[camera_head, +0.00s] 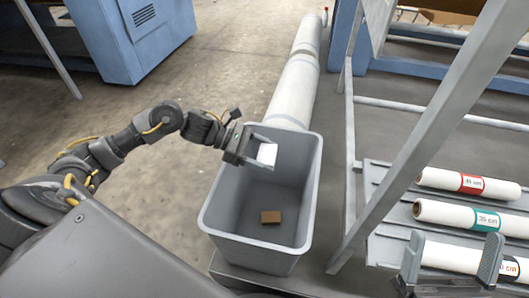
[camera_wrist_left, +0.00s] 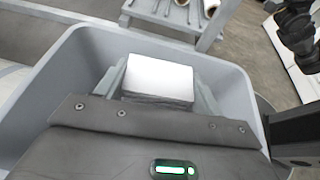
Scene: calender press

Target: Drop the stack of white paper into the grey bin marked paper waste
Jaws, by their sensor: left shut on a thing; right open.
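The stack of white paper (camera_head: 267,153) is held in my left gripper (camera_head: 262,160), over the open top of the grey bin (camera_head: 222,243). In the left wrist view the stack (camera_wrist_left: 160,77) sits between the two fingers, with the bin's rim (camera_wrist_left: 75,60) around it. The left gripper is shut on the stack. No paper waste marking on the bin can be read from here. My right gripper (camera_head: 450,258) is at the lower right, open, with its fingers on either side of a white roll; I cannot tell whether they touch it.
A small brown block (camera_head: 271,217) lies on the bin's floor. A long white roll (camera_head: 297,75) lies behind the bin. A slanted grey frame post (camera_head: 420,145) stands to the right, by a rack with labelled rolls (camera_head: 467,183). A blue cabinet (camera_head: 130,38) stands at the back left.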

